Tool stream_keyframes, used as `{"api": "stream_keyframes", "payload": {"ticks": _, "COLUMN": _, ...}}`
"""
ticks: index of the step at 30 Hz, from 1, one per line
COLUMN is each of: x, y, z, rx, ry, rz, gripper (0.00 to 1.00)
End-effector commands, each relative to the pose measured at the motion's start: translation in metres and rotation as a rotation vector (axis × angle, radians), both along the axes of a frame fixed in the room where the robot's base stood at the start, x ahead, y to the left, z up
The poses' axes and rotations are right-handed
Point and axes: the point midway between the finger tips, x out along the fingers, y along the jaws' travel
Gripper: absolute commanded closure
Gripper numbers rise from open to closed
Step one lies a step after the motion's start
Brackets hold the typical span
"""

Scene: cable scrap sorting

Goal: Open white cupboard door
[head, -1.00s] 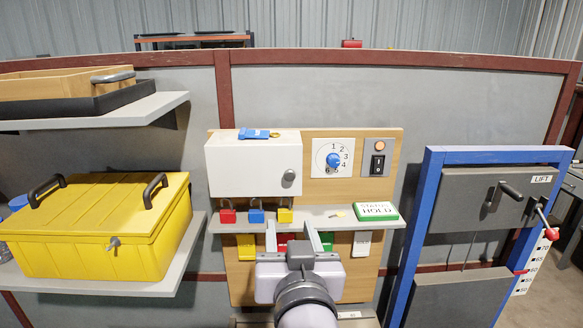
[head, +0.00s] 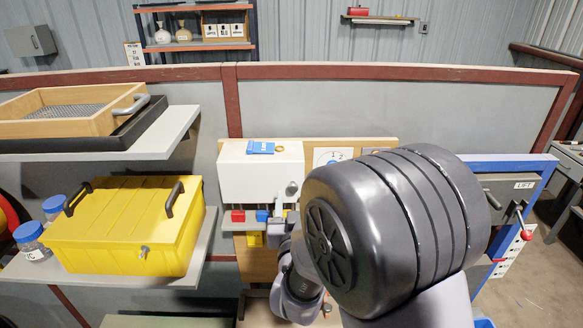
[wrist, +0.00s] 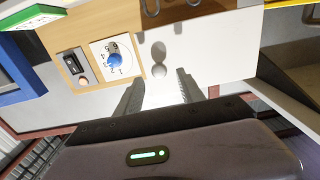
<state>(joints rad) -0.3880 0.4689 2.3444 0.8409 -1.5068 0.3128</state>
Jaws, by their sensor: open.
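The white cupboard (head: 246,178) is fixed to the wooden panel in the head view, and its door looks shut. Its round grey knob (head: 292,188) is at the door's right edge. In the wrist view the white door (wrist: 215,40) fills the upper middle, with the knob (wrist: 158,71) and its shadow. My gripper (wrist: 159,88) is open and empty, its fingers to either side of the knob in that view. I cannot tell whether the tips reach it. In the head view my gripper (head: 280,212) is just below the knob, partly hidden by my arm.
A blue item (head: 260,147) and a yellow ring lie on the cupboard top. Red (head: 238,216) and blue padlocks are below it. A dial (wrist: 115,60) and switch sit beside the door. A yellow box (head: 125,225) stands on the left shelf. A blue frame (head: 510,160) stands right.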

Motion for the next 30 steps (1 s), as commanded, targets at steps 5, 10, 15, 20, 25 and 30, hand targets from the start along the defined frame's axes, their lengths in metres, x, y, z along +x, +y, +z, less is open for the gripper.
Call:
{"api": "stream_keyframes", "payload": {"ticks": 5, "x": 0.029, "y": 0.000, "z": 0.000, "rx": 0.000, "ry": 0.002, "rz": -0.002, "gripper": 0.54}}
{"api": "stream_keyframes", "payload": {"ticks": 10, "x": 0.038, "y": 0.000, "z": -0.001, "rx": -0.001, "ry": 0.001, "rz": -0.001, "gripper": 0.54}}
{"api": "stream_keyframes", "payload": {"ticks": 15, "x": 0.038, "y": 0.000, "z": -0.001, "rx": -0.001, "ry": 0.001, "rz": -0.001, "gripper": 0.54}}
{"api": "stream_keyframes", "payload": {"ticks": 20, "x": 0.038, "y": 0.000, "z": -0.001, "rx": -0.001, "ry": 0.001, "rz": -0.001, "gripper": 0.80}}
{"api": "stream_keyframes", "payload": {"ticks": 25, "x": 0.038, "y": 0.000, "z": -0.001, "rx": -0.001, "ry": 0.001, "rz": -0.001, "gripper": 1.00}}
{"api": "stream_keyframes", "payload": {"ticks": 30, "x": 0.038, "y": 0.000, "z": -0.001, "rx": -0.001, "ry": 0.001, "rz": -0.001, "gripper": 1.00}}
